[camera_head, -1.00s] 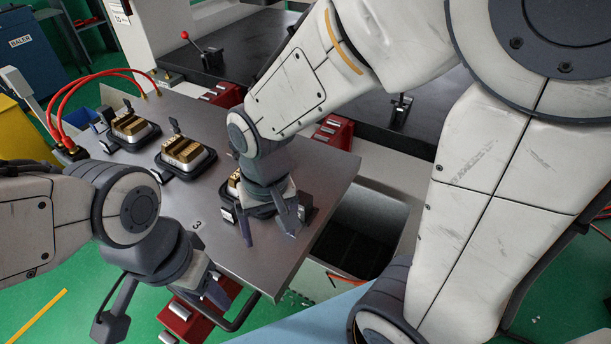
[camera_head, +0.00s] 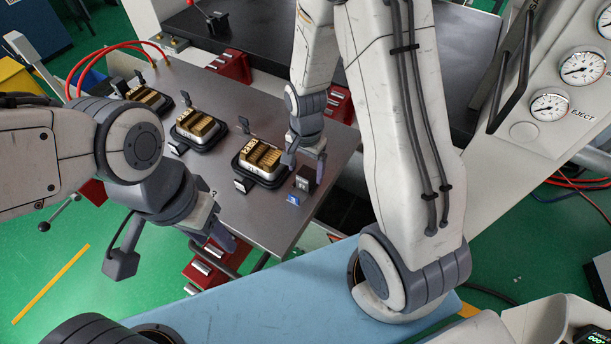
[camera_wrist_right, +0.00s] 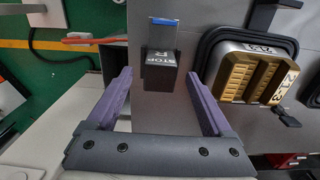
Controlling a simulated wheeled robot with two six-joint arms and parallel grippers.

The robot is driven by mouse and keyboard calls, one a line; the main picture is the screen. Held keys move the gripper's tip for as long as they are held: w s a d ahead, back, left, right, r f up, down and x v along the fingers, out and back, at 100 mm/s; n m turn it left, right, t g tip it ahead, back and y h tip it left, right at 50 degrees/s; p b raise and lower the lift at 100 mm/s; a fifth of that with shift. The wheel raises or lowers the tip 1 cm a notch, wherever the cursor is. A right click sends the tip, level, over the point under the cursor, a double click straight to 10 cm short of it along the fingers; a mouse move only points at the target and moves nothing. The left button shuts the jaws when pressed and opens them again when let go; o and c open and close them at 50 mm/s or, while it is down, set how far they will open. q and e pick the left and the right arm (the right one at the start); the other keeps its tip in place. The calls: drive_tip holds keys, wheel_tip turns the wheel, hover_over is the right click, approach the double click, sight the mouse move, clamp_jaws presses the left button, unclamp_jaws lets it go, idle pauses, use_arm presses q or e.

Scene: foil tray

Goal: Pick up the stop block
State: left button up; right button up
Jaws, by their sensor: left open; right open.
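The stop block (camera_head: 306,178) is a small dark block at the right end of the grey metal table (camera_head: 235,208). A small blue piece shows beside its base. In the right wrist view the block (camera_wrist_right: 160,72) shows the white letters "STOP R" and lies between the fingertips, ahead of them. My right gripper (camera_head: 305,162) is open and empty, pointing down close to the block; I cannot tell whether it touches it. It also shows in the right wrist view (camera_wrist_right: 160,88). My left gripper (camera_head: 173,252) is open and empty, off the table's front edge.
A black holder (camera_head: 236,168) with a foil tray of gold bars (camera_head: 262,157) sits just left of the block. Two similar trays (camera_head: 197,125) (camera_head: 147,98) stand farther left. A blue surface (camera_head: 290,285) lies in front. Red hoses (camera_head: 88,65) arch at the table's far left.

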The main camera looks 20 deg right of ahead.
sight(306, 172)
drive_tip(key=shift+f+p, duration=0.55)
drive_tip(key=shift+f, duration=1.45)
clamp_jaws()
drive_tip(key=shift+r, duration=0.1)
